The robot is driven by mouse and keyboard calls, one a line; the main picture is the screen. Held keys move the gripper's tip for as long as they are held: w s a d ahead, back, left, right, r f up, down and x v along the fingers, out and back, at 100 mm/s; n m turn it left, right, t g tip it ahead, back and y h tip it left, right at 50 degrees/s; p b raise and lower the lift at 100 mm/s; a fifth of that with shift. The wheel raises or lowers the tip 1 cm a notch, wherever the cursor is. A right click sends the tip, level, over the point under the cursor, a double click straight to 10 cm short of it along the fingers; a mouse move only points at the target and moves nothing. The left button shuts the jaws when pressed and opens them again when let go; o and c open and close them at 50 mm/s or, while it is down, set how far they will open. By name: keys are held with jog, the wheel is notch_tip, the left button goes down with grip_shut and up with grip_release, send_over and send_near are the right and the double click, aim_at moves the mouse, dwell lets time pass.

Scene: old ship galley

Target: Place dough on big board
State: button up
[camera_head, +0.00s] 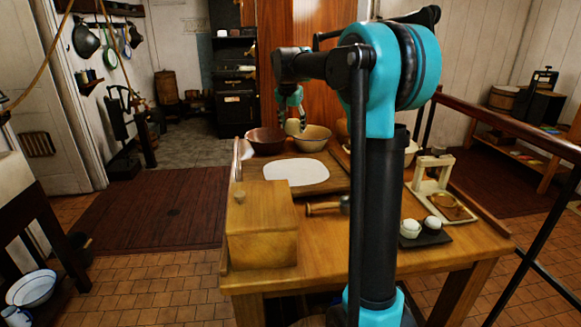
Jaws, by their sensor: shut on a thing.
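My gripper (292,112) is small in the head view, above the far end of the wooden table. It is shut on a pale lump, which looks like the dough (293,127), held near the two bowls. Gripper and dough overlap the bowls in the picture, so I cannot tell the exact height. The big board (338,183) lies flat on the table, nearer to me than the bowls. A flat white patch (296,172) covers its middle; I cannot tell whether it is flour or a sheet.
A brown bowl (266,142) and a cream bowl (313,141) stand behind the board. A wooden box (262,232) stands at the near left. A wooden press (433,178) and a dark tray (432,238) with white lumps are at right. My arm hides part of the table.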

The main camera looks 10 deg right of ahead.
notch_tip(320, 180, down, 16)
jog(key=shift+r, duration=0.1)
dwell(0.4)
jog(key=o, duration=1.3)
jog(key=v, duration=1.2)
